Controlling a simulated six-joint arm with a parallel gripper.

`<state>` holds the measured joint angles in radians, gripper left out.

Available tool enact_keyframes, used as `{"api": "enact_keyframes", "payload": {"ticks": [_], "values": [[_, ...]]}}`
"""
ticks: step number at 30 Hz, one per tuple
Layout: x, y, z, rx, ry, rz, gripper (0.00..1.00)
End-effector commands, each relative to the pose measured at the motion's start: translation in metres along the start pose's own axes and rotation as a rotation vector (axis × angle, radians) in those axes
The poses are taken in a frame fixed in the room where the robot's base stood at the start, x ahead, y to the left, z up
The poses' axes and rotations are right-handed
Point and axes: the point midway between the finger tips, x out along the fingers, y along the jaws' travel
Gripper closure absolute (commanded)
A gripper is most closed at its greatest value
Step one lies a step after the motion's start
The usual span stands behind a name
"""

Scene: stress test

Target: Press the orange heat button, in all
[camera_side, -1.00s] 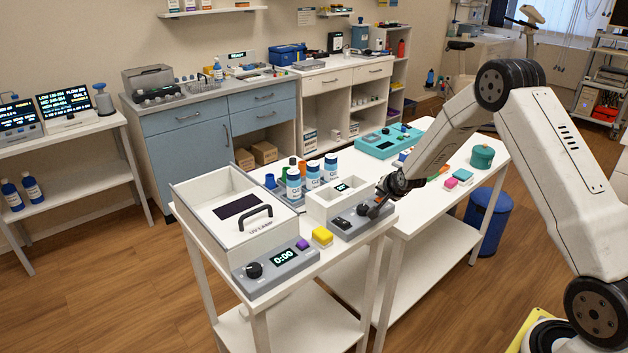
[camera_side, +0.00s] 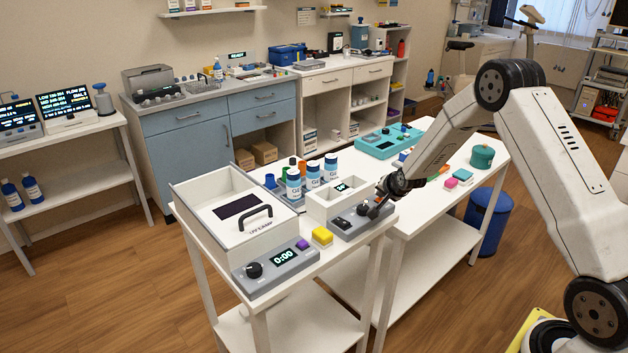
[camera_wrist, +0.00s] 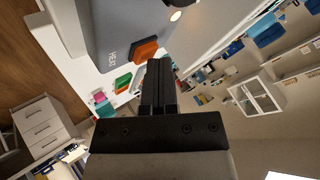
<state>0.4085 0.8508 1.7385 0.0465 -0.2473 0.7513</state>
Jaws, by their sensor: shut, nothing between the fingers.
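The orange heat button (camera_wrist: 143,52) shows in the wrist view on the grey front panel (camera_wrist: 112,22), beside the printed word HEAT. My gripper (camera_wrist: 159,64) is shut and empty, its fingertips right at the button's lower right edge in that view. I cannot tell whether they touch it. In the side view my gripper (camera_side: 376,205) is over the right end of the grey panel (camera_side: 347,223) of the small white heater box (camera_side: 318,203). The orange button is hidden there behind the gripper.
A small lamp (camera_wrist: 176,15) glows on the panel. The UV lamp box (camera_side: 203,222) and a yellow block (camera_side: 322,236) stand to the left. Bottles (camera_side: 294,187) stand behind the heater.

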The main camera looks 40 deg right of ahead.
Motion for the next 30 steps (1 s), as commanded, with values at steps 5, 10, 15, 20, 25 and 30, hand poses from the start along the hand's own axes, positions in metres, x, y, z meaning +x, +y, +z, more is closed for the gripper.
{"api": "enact_keyframes", "payload": {"ticks": [5, 10, 15, 20, 25, 30], "values": [[-0.006, -0.004, -0.004, 0.0, 0.0, 0.0, 1.0], [-0.009, -0.006, -0.006, 0.0, 0.0, 0.0, 1.0], [-0.01, -0.006, -0.006, 0.0, 0.0, 0.0, 1.0], [-0.01, -0.007, -0.007, 0.0, 0.0, 0.0, 1.0], [-0.012, -0.008, -0.008, 0.0, 0.001, -0.001, 1.0], [-0.019, -0.014, -0.014, 0.0, 0.001, -0.001, 1.0]]}}
